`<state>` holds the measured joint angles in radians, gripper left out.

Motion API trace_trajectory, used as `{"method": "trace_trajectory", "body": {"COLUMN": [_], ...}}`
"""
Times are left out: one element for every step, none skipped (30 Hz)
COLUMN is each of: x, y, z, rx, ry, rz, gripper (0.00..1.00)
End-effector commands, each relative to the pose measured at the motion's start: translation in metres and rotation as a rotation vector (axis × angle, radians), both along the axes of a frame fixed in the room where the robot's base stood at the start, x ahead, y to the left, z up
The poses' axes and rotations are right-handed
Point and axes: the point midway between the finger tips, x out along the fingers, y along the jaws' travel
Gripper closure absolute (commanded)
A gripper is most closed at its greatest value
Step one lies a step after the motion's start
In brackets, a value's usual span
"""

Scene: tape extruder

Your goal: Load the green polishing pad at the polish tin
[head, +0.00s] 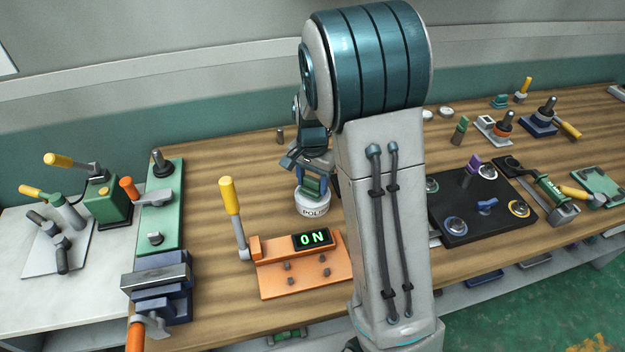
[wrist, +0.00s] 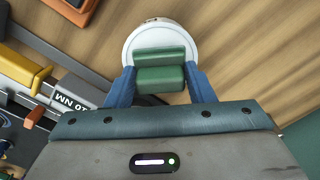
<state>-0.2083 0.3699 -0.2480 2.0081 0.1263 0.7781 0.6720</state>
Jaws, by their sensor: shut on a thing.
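The green polishing pad (wrist: 160,77) is between the two blue fingers of my gripper (wrist: 159,86) in the wrist view, and the gripper is shut on it. The polish tin (wrist: 160,36) is a round white tin directly beyond and under the pad in that view. In the head view the tin (head: 313,211) stands on the wooden bench with part of the word POLISH showing. My gripper (head: 312,182) is right above it there, with the green pad (head: 312,190) at the tin's top. I cannot tell whether the pad touches the polish.
An orange fixture (head: 300,275) with a yellow lever and a lit ON display stands in front of the tin. A blue vise (head: 158,285) and a green fixture (head: 160,210) are to the left. A black plate (head: 450,215) with dials is to the right, behind my arm.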

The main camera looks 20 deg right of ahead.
Motion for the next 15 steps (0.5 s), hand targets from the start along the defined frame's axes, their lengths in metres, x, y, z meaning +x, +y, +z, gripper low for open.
{"method": "trace_trajectory", "body": {"x": [0.0, 0.0, 0.0, 0.0, 0.0, 0.0, 0.0, -0.0001, 0.0, -0.0001, 0.0, 0.0, 0.0, -0.0001, 0.0], "y": [0.0, 0.0, 0.0, 0.0, 0.0, 0.0, 0.0, -0.0001, 0.0, -0.0001, 0.0, 0.0, 0.0, 0.0001, 0.0], "z": [-0.0012, -0.0016, -0.0021, -0.0025, -0.0028, -0.0033, -0.0037, -0.0041, -0.0045, -0.0049, -0.0053, -0.0058, -0.0061, -0.0065, -0.0069], "rx": [0.0, 0.0, 0.0, 0.0, 0.0, 0.0, 0.0, 0.0, 0.0, 0.0, 0.0, 0.0, 0.0, 0.0, 0.0], "ry": [0.0, 0.0, 0.0, 0.0, 0.0, 0.0, 0.0, 0.0, 0.0, 0.0, 0.0, 0.0, 0.0, 0.0, 0.0], "rz": [0.0, 0.0, 0.0, 0.0, 0.0, 0.0, 0.0, 0.0, 0.0, 0.0, 0.0, 0.0, 0.0, 0.0, 0.0], "gripper": [0.7, 0.7, 0.7, 0.7, 0.7, 0.7, 0.7, 0.7, 0.7, 0.7, 0.7, 0.7, 0.7, 0.7, 0.7]}}
